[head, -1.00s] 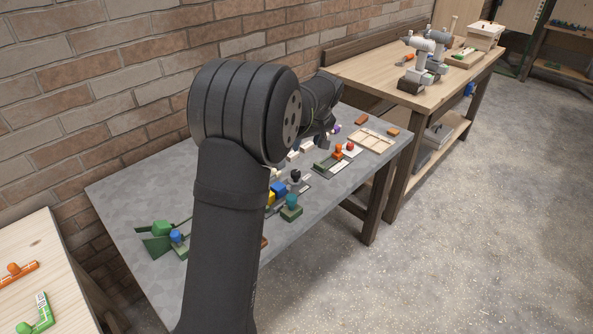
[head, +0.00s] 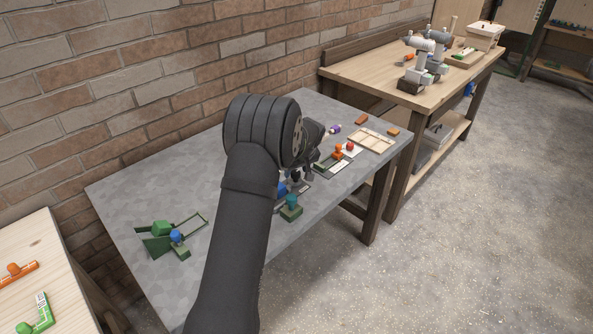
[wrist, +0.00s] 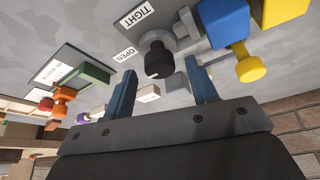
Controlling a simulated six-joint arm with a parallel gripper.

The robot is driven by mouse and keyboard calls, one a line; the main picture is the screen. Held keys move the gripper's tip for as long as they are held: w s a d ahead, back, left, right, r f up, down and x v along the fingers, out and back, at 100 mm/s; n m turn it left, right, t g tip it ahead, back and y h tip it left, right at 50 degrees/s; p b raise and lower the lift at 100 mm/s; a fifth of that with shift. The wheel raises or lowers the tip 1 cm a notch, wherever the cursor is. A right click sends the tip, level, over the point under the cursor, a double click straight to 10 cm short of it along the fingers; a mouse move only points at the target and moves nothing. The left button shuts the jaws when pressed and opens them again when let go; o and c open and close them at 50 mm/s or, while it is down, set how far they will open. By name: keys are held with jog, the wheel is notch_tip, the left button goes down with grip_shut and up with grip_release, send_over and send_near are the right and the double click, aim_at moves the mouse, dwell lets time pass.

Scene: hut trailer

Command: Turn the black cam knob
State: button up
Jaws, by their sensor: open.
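The black cam knob (wrist: 158,62) stands on a grey fixture between the TIGHT label (wrist: 135,16) and the OPEN label (wrist: 125,54) in the wrist view. My gripper (wrist: 157,85) is open, its two blue-grey fingers apart, and the knob shows beyond the gap between the fingertips. I see no contact between finger and knob. In the head view the black knob (head: 296,176) is a small dark shape beside my gripper (head: 308,178), and my arm hides part of that area.
A blue block (wrist: 222,22) and a yellow knob (wrist: 251,69) are close to the black knob. A green fixture with an orange knob (head: 338,152) and a compartment tray (head: 372,141) are farther along the table. The table's back left is clear.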

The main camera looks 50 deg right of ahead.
jog(key=shift+w+f, duration=0.1)
jog(key=shift+f, duration=0.15)
jog(key=c, duration=1)
